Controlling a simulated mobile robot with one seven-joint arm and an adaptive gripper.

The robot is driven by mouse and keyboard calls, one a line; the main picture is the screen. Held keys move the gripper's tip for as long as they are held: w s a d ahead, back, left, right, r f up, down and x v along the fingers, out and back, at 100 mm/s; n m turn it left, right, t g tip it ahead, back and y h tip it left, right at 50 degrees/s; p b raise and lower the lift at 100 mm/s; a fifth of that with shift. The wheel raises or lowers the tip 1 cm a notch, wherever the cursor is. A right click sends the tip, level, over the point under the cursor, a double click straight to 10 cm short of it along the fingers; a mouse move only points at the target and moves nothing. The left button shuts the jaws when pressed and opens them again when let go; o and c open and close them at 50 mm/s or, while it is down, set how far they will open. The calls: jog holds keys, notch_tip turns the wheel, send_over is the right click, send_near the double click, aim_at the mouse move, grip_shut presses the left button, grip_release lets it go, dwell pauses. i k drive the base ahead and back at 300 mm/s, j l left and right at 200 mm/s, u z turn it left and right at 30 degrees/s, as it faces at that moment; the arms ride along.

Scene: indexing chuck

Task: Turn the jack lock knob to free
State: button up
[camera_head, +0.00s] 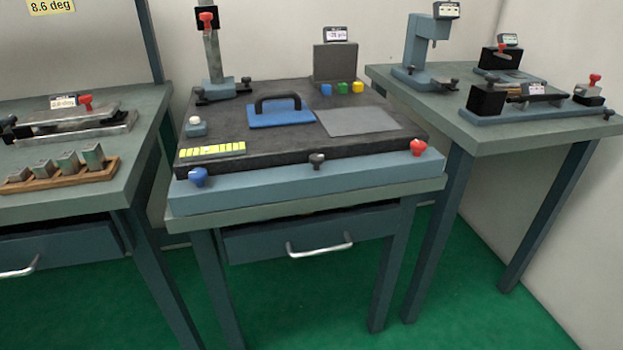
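A black slab (290,148) lies on a blue-grey base (300,191) on the middle table. Three knobs show along the front of the base: a blue knob (198,176) at the left, a dark grey knob (317,160) near the middle and a red knob (418,147) at the right. I cannot tell which of them, if any, is the jack lock knob, and no lock or free marking is readable. My gripper is not in view.
On the slab are a blue plate with a black handle (281,110), a yellow strip (212,151), a grey sheet (357,121) and a column stand (212,55). Side tables (62,205) (540,141) carry other fixtures. Green floor (290,290) is open in front.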

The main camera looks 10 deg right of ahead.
aim_at(317, 160)
jog(key=j+z, duration=0.15)
jog(key=z, duration=0.25)
jog(key=k+j+z, duration=0.1)
jog(key=z, duration=0.25)
jog(key=k+j+z, duration=0.1)
jog(key=z, duration=0.3)
